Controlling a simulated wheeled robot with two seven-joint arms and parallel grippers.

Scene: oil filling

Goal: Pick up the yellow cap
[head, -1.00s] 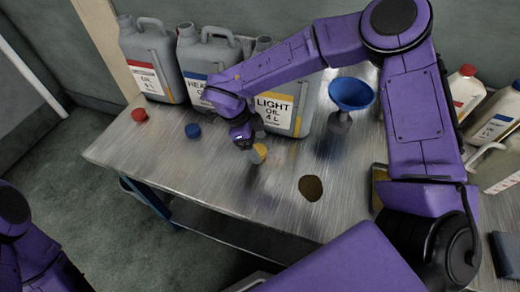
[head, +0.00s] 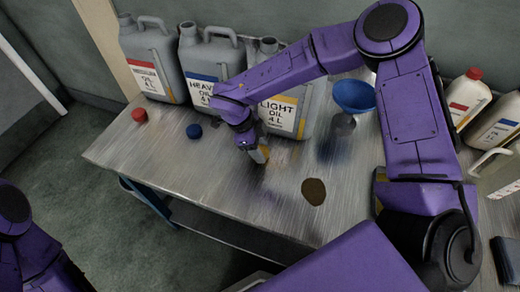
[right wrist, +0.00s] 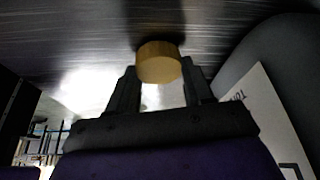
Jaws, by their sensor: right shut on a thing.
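The yellow cap (right wrist: 158,63) sits between the two fingertips of my right gripper (right wrist: 160,82) in the right wrist view, and the jaws are shut on it. In the head view the right gripper (head: 257,150) points down at the bench in front of the light oil jug (head: 283,113). There the yellow cap (head: 263,154) shows only as a small patch by the fingers. I cannot tell whether it still touches the bench. My left gripper is out of view; only purple parts of my left arm show at the lower left.
The medium oil (head: 148,65) and heavy oil (head: 203,65) jugs stand behind. A red cap (head: 139,115) and blue cap (head: 194,131) lie left. A blue funnel (head: 354,96) stands right. A dark round patch (head: 314,191) marks the metal bench (head: 225,185), whose front is mostly clear.

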